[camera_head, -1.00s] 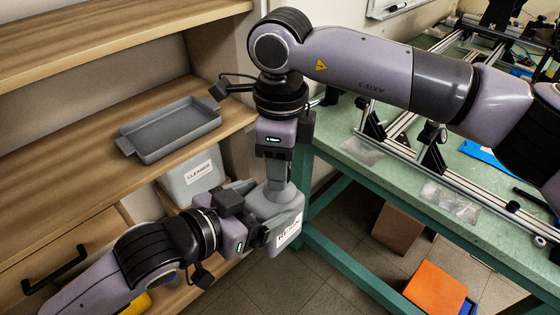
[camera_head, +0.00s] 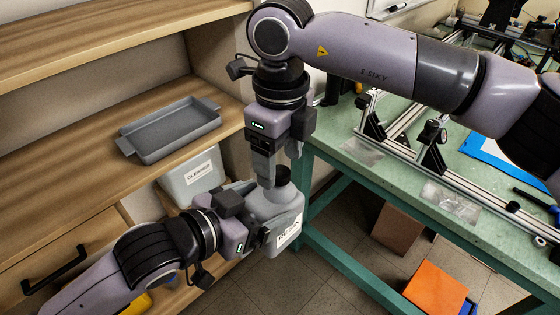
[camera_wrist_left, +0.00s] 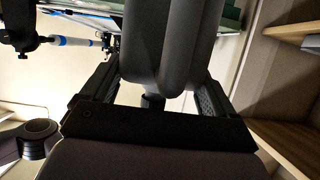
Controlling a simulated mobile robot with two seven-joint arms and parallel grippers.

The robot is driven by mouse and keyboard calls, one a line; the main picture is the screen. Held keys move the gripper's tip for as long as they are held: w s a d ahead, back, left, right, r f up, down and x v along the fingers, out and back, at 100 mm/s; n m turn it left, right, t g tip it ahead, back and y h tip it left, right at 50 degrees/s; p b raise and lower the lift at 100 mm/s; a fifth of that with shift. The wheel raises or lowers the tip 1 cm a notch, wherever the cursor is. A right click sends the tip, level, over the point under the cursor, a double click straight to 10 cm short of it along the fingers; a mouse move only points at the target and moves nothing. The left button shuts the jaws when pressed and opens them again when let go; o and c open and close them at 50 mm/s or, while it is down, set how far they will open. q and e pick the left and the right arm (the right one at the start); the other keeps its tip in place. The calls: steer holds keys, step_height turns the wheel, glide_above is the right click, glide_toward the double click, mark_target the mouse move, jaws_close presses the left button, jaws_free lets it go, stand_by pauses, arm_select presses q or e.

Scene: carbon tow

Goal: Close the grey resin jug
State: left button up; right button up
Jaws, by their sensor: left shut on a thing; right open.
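The grey resin jug (camera_head: 284,222) is held upright beside the shelf, its white label partly showing. A black cap (camera_head: 282,176) sits at its neck; I cannot tell how tightly it is seated. My left gripper (camera_head: 258,236) is shut on the jug from the left. In the left wrist view a dark grey rounded part of the jug (camera_wrist_left: 165,45) stands between the fingers. My right gripper (camera_head: 266,180) is open and points down, just left of the cap. I cannot tell whether it touches the cap or the jug.
A grey tray (camera_head: 170,130) lies on the middle shelf. A cleaner container (camera_head: 192,180) stands on the shelf below, left of the jug. The green workbench (camera_head: 400,185) with metal rails is close on the right. An orange box (camera_head: 438,288) is on the floor.

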arm_select(q)
steer(key=shift+r, duration=0.15)
arm_select(e)
step_height(320, 180, up, 11)
steer(key=shift+f, duration=0.2)
steer(key=shift+w+f, duration=0.1)
stand_by(0.3)
